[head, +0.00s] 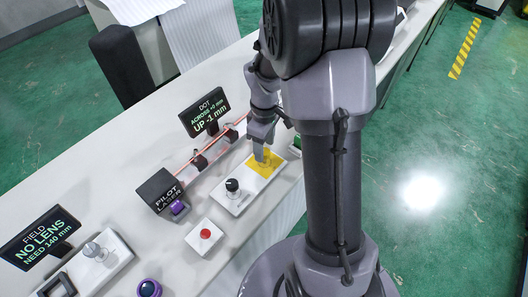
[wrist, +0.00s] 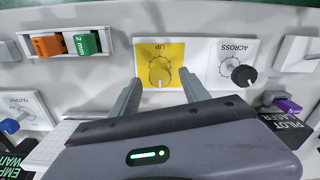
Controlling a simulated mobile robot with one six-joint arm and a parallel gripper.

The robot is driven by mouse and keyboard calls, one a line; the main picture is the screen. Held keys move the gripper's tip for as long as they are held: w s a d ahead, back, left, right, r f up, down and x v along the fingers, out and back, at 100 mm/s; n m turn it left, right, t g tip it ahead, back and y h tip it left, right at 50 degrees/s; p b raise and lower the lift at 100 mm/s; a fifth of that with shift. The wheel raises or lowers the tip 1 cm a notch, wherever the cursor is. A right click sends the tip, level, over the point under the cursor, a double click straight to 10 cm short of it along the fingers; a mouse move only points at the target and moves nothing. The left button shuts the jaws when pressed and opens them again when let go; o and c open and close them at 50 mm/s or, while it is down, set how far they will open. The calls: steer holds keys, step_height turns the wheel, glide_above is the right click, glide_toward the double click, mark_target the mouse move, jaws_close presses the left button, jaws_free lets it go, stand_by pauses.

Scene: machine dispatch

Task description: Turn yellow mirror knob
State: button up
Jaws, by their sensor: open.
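The yellow knob (wrist: 160,74) stands on a yellow plate (wrist: 173,50) marked UP, which reads upside down in the wrist view. In the head view the yellow plate (head: 264,170) lies below my gripper (head: 261,155), which hides the knob. In the wrist view my gripper (wrist: 159,79) is open, one finger to the left of the knob and one to the right, with gaps on both sides. A display (head: 205,111) reads DOT, ACROSS +0 mm, UP -1 mm.
The black ACROSS knob (wrist: 243,75) sits right beside the yellow plate; it also shows in the head view (head: 232,186). An orange block (wrist: 47,46) and a green block (wrist: 82,43) sit in a holder. A pilot laser box (head: 160,190) and red button (head: 205,234) are nearby.

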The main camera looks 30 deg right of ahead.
steer(key=shift+f, duration=0.55)
jaws_close()
steer(key=shift+r+m, duration=0.1)
steer(key=shift+m, duration=0.4)
steer(key=shift+m+p, duration=0.3)
steer(key=shift+m, duration=0.2)
jaws_free()
